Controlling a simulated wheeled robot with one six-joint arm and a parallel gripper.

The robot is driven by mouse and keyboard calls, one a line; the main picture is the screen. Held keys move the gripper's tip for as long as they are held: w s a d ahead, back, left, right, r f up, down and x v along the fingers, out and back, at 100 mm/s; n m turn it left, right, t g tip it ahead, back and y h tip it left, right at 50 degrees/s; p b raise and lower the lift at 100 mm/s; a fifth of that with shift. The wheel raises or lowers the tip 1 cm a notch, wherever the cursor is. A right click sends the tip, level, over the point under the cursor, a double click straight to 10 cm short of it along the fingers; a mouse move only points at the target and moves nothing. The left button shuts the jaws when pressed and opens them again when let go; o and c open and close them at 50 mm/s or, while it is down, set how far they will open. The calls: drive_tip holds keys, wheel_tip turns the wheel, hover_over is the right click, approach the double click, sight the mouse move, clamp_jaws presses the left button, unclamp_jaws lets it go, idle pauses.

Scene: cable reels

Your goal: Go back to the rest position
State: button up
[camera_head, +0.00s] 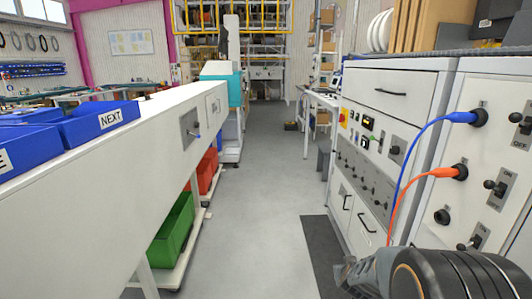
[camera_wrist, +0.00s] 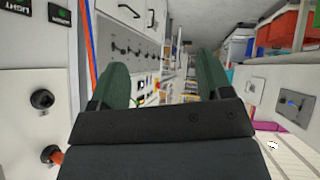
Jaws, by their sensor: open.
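My gripper (camera_wrist: 160,85) shows in the wrist view with its two dark green fingers spread apart and nothing between them. In the head view part of my arm shows at the bottom right, close in front of the white cabinet (camera_head: 390,84); the fingertips cannot be made out clearly there. A blue cable (camera_head: 418,135) and an orange cable (camera_head: 405,192) are plugged into the panel at the right and hang down in front of it. In the wrist view the orange cable (camera_wrist: 88,50) runs beside the left finger, apart from it.
A long white bench (camera_head: 100,165) with blue bins (camera_head: 95,124) stands on the left. A green crate (camera_head: 172,230) and red crates sit below it. The grey floor aisle (camera_head: 262,180) between bench and cabinets is clear. A dark mat (camera_head: 322,250) lies by the cabinet.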

drive_tip(key=s+a+r+n+g+y+p, duration=0.1)
drive_tip(key=s+a+r+y+p, duration=0.15)
drive_tip(key=s+a+r, duration=0.4)
drive_tip(key=s+a+r+g+y+p, duration=0.1)
drive_tip(key=s+a+r+y+p, duration=0.2)
drive_tip(key=r, duration=0.6)
drive_tip(key=s+a+r+g+h+p, duration=0.1)
drive_tip(key=s+r+g+h+p, duration=0.1)
drive_tip(key=s+r, duration=0.4)
drive_tip(key=s+g+p, duration=0.1)
drive_tip(key=s+p, duration=0.1)
drive_tip(key=shift+s+a+r, duration=0.25)
drive_tip(key=shift+s+r, duration=0.15)
